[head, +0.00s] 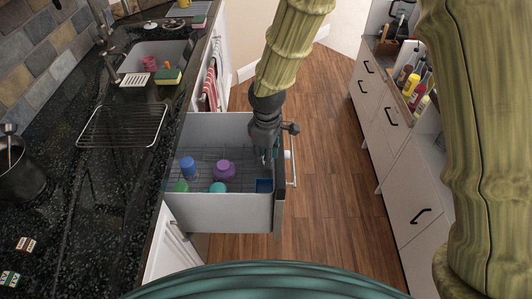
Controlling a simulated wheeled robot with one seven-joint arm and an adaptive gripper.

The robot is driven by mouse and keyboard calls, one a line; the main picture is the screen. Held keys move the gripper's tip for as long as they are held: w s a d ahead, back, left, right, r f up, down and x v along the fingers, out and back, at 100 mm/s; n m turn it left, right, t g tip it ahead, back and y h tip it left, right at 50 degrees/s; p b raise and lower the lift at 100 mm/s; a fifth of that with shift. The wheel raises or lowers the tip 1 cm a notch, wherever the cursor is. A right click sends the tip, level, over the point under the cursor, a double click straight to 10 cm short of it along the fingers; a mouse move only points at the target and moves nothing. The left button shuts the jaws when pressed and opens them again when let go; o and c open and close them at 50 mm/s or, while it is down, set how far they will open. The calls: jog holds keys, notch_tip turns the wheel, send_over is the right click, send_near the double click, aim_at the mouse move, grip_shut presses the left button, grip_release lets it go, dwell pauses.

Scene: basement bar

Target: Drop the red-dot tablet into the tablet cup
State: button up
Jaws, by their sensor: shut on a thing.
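My gripper (267,156) points down over the right part of an open white drawer (217,213). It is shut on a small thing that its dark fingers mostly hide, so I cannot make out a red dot. A small blue square container (264,185) stands in the drawer's front right corner, just below my gripper and apart from it. I cannot tell for sure whether it is the tablet cup. A blue bottle (188,167), a purple bottle (224,171), a teal round item (218,187) and a green round item (181,186) are to its left.
A black speckled counter (95,200) runs along the left with a wire rack (122,125), a sink (155,57) and a dark pot (18,170). Small marked blocks (26,244) lie at its near left. White cabinets (400,150) stand right. Wooden floor (325,160) between is clear.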

jog(key=shift+f+b, duration=0.5)
jog(key=shift+f, duration=0.5)
jog(key=o, duration=0.9)
notch_tip(320, 180, up, 12)
jog(key=shift+a, duration=0.1)
